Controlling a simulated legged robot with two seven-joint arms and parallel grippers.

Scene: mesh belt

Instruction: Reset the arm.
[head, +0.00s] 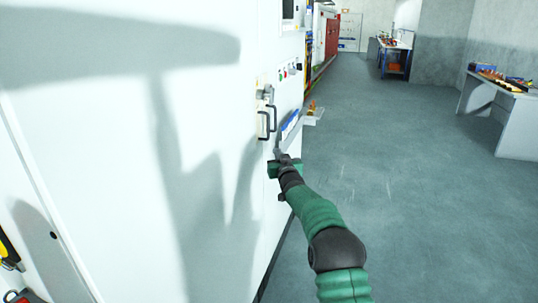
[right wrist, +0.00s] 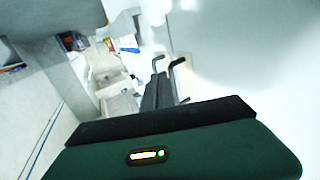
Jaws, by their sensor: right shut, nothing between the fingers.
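My right arm, in green sleeving, reaches forward in the head view. Its gripper (head: 278,150) is close to the front of a large white cabinet (head: 120,150), just below two black handles (head: 267,122). In the right wrist view the dark fingers (right wrist: 158,88) are together with nothing between them. The handles (right wrist: 180,68) show just beyond and beside the fingertips there; I cannot tell whether the fingers touch them. My left gripper is not in view.
Small coloured buttons (head: 290,71) sit on the cabinet above the handles. A small ledge (head: 312,117) juts out beyond the gripper. A grey bench (head: 519,130) with items stands at the right, a blue-framed table (head: 395,58) farther back. The floor (head: 410,190) between is clear.

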